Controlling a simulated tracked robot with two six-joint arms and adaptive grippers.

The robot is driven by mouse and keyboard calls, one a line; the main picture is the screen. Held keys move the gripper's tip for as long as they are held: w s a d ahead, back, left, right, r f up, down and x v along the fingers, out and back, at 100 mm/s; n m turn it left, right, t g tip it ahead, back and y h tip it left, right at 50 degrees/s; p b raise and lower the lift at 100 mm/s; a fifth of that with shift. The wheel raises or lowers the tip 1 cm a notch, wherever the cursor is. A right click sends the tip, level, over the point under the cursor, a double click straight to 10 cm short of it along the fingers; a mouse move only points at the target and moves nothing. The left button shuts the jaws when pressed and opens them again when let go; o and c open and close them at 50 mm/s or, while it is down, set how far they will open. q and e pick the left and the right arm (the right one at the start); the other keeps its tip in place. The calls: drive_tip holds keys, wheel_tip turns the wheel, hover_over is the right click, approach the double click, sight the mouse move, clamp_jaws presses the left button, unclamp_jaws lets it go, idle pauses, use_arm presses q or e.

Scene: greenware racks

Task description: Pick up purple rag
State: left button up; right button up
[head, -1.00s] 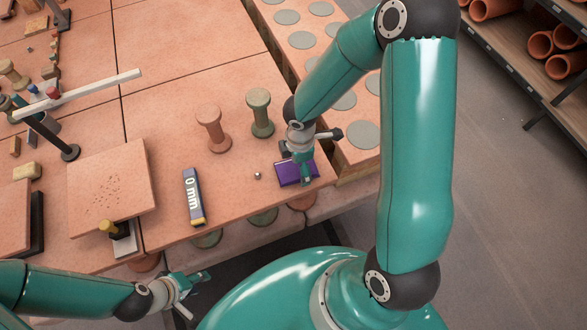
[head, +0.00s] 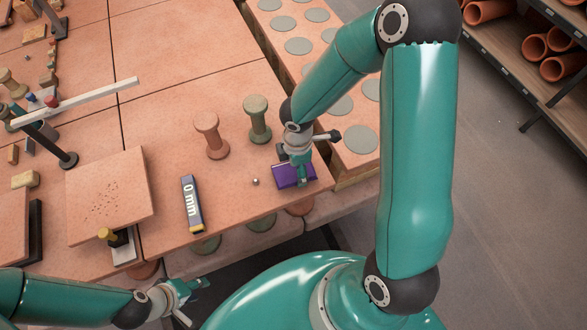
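The purple rag (head: 286,177) lies flat on the terracotta-coloured table near its front right corner. My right gripper (head: 303,180) points down onto the right part of the rag and hides some of it. Its fingers are small and overlap the cloth, so I cannot tell whether they are open, shut or gripping it. My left gripper (head: 193,300) is low in the picture, off the table's front edge and well away from the rag. Its two fingers are spread apart with nothing between them.
A grey "0 mm" block (head: 192,204) and a small metal ball (head: 256,182) lie left of the rag. A pink spool-shaped stand (head: 211,135) and a green one (head: 257,119) stand behind it. A square slab (head: 110,190) is farther left. Discs lie beyond a gap.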

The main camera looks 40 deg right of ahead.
wheel_tip(320, 180, up, 19)
drive_tip(key=p, duration=0.2)
drive_tip(key=shift+f, duration=0.15)
